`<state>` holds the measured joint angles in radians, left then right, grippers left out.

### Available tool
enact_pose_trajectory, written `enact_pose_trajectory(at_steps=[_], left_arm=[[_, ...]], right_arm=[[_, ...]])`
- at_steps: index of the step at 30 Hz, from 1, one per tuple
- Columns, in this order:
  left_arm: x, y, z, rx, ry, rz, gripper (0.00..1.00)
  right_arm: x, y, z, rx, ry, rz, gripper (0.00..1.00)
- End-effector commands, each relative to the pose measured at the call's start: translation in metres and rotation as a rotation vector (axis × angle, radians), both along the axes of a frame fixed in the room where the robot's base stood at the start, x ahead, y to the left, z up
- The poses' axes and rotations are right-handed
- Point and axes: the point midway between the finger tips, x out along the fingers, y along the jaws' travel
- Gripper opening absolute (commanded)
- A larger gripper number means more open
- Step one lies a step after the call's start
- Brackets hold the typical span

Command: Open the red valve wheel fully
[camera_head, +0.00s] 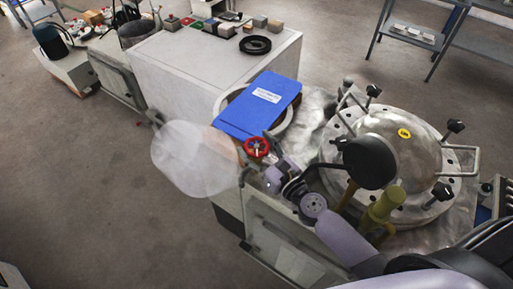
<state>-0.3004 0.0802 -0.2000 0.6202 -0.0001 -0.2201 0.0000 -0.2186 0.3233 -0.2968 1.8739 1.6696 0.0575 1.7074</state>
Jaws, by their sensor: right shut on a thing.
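The red valve wheel (257,146) is small and round, near the middle of the head view, just below the blue binder or panel. My right arm comes in from the lower right, and my right gripper (266,147) is at the right side of the wheel, shut on its rim. The fingers are small and dark here, so their exact grip is hard to make out. The wheel's turn angle cannot be read. My left gripper does not show.
The blue panel (262,104) lies on the machine top behind the wheel. A metal vessel lid (392,140) with several clamp knobs stands to the right, close to my arm. A white cabinet (185,75) stands behind. Open floor (85,190) lies to the left.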

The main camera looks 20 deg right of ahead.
Motion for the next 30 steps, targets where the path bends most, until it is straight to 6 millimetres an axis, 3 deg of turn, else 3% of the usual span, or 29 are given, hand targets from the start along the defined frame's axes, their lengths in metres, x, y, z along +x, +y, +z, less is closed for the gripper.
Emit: enact_pose_trajectory(at_steps=[19,20,30], left_arm=[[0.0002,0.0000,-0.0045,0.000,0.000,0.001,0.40],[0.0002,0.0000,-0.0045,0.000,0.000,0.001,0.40],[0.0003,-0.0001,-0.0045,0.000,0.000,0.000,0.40]], right_arm=[[0.0002,0.0002,0.0003,0.001,-0.001,0.056,0.32],[0.0002,0.0001,0.0003,0.001,-0.001,0.056,0.60],[0.0002,0.0002,0.0002,0.000,-0.001,0.056,0.81]])
